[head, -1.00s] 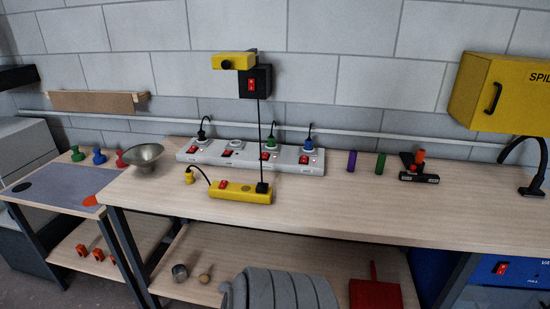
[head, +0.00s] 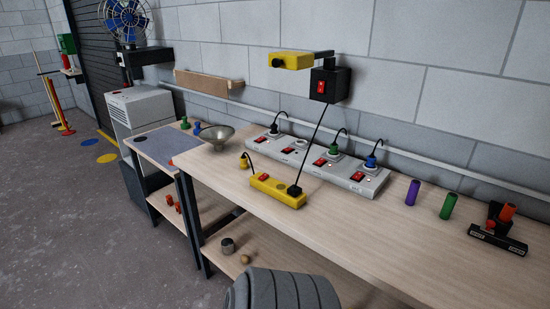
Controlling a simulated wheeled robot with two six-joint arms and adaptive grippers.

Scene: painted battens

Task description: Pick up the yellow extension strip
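The yellow extension strip (head: 279,197) lies flat on the wooden workbench (head: 340,230), near its front edge. It has a red switch near its left end. A black plug (head: 294,191) sits in its right end, and a thin cord runs from it up to a black box with a red switch (head: 329,86) on the wall. A short black lead at its left end goes to a yellow plug (head: 244,161) on the bench. Neither of my grippers shows in the head view.
A long white power strip (head: 343,178) with several plugs stands behind. A metal bowl (head: 217,137) stands left. Purple (head: 412,193) and green (head: 448,206) cylinders and a black holder (head: 497,245) stand right. The front middle of the bench is clear.

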